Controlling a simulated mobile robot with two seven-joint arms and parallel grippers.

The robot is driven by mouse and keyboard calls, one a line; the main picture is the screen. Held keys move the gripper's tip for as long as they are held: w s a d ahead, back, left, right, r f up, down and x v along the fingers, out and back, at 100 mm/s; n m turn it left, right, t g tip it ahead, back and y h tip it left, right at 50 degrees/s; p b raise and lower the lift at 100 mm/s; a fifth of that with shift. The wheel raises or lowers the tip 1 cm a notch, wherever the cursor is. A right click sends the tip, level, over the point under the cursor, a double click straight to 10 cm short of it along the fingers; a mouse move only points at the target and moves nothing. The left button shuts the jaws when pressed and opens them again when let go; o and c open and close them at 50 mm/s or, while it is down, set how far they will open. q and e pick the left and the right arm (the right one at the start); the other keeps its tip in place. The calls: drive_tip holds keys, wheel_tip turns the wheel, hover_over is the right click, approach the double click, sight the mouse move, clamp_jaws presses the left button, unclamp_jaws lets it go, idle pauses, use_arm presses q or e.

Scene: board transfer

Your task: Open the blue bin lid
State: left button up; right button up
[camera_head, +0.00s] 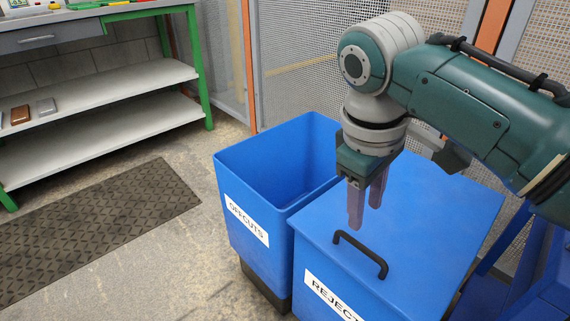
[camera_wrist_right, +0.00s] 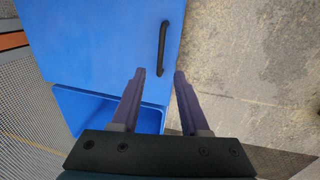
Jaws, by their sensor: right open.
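The blue bin labelled REJECT (camera_head: 328,299) stands at the lower middle of the head view. Its flat blue lid (camera_head: 425,225) is shut and carries a black bar handle (camera_head: 361,252) near its front edge. My right gripper (camera_head: 366,208) is open and empty above the lid, fingers pointing down, behind the handle in the head view. In the right wrist view the fingers (camera_wrist_right: 160,75) are apart, and the handle (camera_wrist_right: 163,47) lies beyond the fingertips, not between them. My left gripper is not in view.
An open blue bin labelled OFFCUTS (camera_head: 245,219) stands directly left of the lidded bin. A green-framed bench with white shelves (camera_head: 100,90) is at the upper left. A dark ribbed mat (camera_head: 100,235) lies on the floor. Mesh fencing (camera_head: 290,50) stands behind the bins.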

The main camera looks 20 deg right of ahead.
sight(363, 247)
drive_tip(key=f+b, duration=0.1)
drive_tip(key=f, duration=0.2)
drive_tip(key=d+f+b, duration=0.1)
drive_tip(key=f+b, duration=0.1)
drive_tip(key=f, duration=0.1)
drive_tip(key=f+b, duration=0.1)
drive_tip(key=f, duration=0.2)
drive_tip(key=shift+w+d+b, duration=0.1)
drive_tip(key=shift+d+b, duration=0.25)
drive_tip(key=shift+b, duration=0.05)
drive_tip(key=shift+c, duration=0.3)
drive_tip(key=c, duration=0.6)
clamp_jaws()
